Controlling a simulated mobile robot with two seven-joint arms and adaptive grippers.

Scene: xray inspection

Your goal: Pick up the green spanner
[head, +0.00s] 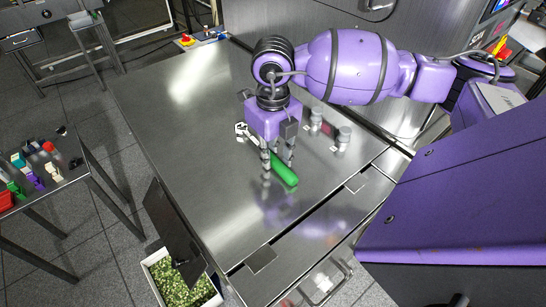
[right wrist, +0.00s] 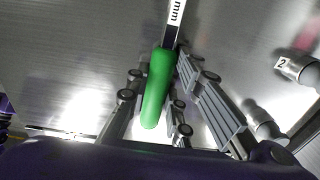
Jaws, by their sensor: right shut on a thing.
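The green spanner (head: 286,172) has a green handle and a pale metal head, and it is at the middle of the steel table in the head view. My right gripper (head: 277,163) points down over it and is shut on it. In the right wrist view the green handle (right wrist: 158,88) lies between the fingers of my right gripper (right wrist: 155,110), with the metal shaft reaching to the top edge. I cannot tell whether the spanner touches the table. My left gripper is not in view.
The steel table (head: 190,130) is mostly clear to the left. Several small metal cylinders (head: 343,134) stand right of my gripper, near numbered labels. A white box of green bits (head: 178,283) sits below the front edge. A side table (head: 40,190) at left holds small coloured objects.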

